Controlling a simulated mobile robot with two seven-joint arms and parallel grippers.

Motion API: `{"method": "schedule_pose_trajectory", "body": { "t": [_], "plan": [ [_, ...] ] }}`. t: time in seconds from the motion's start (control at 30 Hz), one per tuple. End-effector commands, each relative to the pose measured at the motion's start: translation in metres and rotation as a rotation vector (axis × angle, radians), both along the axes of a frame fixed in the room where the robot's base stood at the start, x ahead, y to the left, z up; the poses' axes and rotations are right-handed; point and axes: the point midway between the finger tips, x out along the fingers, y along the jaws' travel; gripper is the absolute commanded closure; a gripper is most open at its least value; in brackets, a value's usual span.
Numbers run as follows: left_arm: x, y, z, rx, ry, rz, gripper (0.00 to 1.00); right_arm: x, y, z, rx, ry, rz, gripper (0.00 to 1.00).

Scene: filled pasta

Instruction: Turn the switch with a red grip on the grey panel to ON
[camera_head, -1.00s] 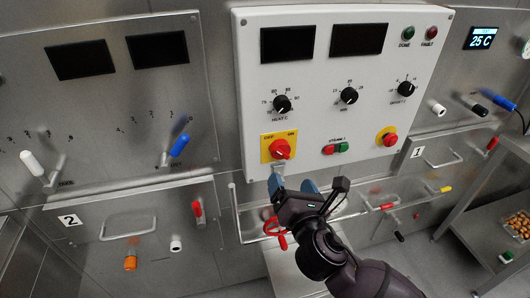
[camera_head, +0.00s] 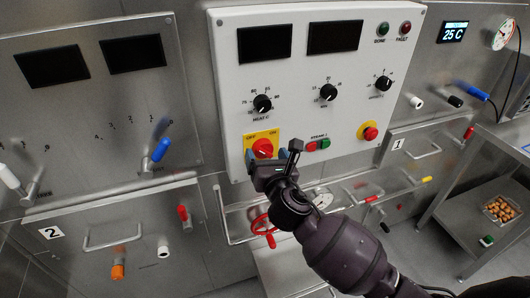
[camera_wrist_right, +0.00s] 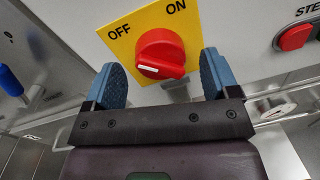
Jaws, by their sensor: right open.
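The switch is a red round grip (camera_head: 262,148) on a yellow plate marked OFF at left and ON at right, on the grey panel (camera_head: 228,95). In the right wrist view the red grip (camera_wrist_right: 160,50) has a white mark at its lower left end, on the OFF side. My right gripper (camera_head: 268,162) is just below and in front of the switch. In the wrist view its blue fingers (camera_wrist_right: 162,80) are open, one to each side of the red grip, with gaps to it. My left gripper is not in view.
A red and green button pair (camera_head: 317,144) and a red emergency button (camera_head: 369,131) sit right of the switch. Black dials (camera_head: 328,92) are above. A red valve wheel (camera_head: 264,228) is below. A steel panel with a blue-handled lever (camera_head: 161,149) is at left.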

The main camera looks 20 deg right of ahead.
Motion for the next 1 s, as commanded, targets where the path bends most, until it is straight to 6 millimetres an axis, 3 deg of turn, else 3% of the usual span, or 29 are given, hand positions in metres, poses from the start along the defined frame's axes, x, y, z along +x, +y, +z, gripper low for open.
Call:
{"method": "schedule_pose_trajectory", "body": {
  "t": [0.2, 0.5, 0.8, 1.0],
  "plan": [
    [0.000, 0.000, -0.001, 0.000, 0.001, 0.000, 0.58, 0.014, 0.000, 0.000, 0.002, 0.001, 0.001, 0.19],
    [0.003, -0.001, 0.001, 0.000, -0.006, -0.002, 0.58, 0.015, 0.000, 0.000, 0.002, 0.001, 0.001, 0.19],
    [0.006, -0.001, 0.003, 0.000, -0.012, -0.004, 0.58, 0.015, 0.000, 0.000, 0.001, 0.001, 0.001, 0.65],
    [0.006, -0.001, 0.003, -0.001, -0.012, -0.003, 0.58, 0.015, 0.000, 0.000, 0.012, 0.001, 0.000, 0.68]
  ]
}}
